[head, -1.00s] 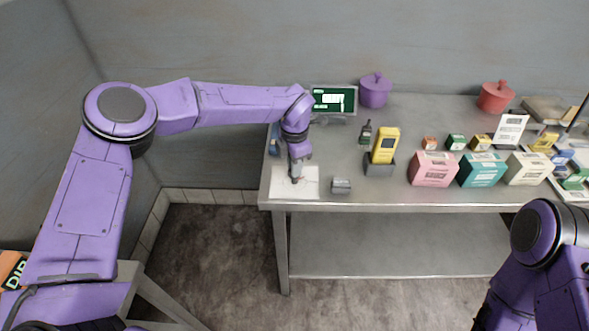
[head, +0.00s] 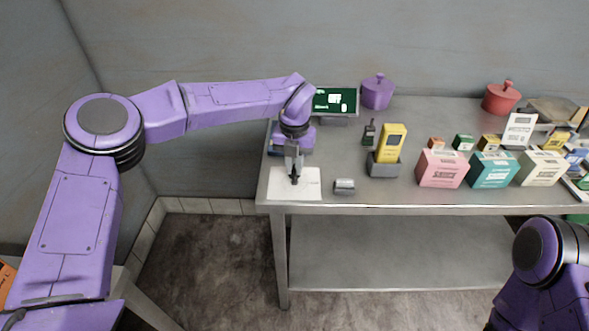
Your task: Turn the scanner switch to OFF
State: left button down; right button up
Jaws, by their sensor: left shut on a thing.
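The yellow handheld scanner (head: 392,141) stands upright in a grey cradle (head: 384,168) on the steel table. I cannot make out its switch at this size. My left gripper (head: 294,178) points down over a white sheet (head: 312,190) at the table's front left corner, well to the left of the scanner. It is shut on a small dark thing that its fingers mostly hide; I cannot tell what it is, or whether it touches the sheet. My right gripper is out of view; only part of that arm shows at the lower right.
A small grey block (head: 344,186) lies right of the sheet. Behind stand a green screen (head: 335,100), a purple pot (head: 377,92) and a small dark device (head: 369,132). Pink (head: 441,169), teal (head: 492,170) and cream (head: 538,169) boxes fill the right.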

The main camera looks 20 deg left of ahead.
pick_arm(q)
jog(key=shift+n+b, duration=0.6)
jog(key=shift+n, duration=0.4)
jog(key=c, duration=1.1)
grip_release()
jog(key=shift+c, duration=0.2)
notch_tip(320, 180, up, 11)
jog(key=b, duration=0.1)
jog(key=shift+f, duration=0.2)
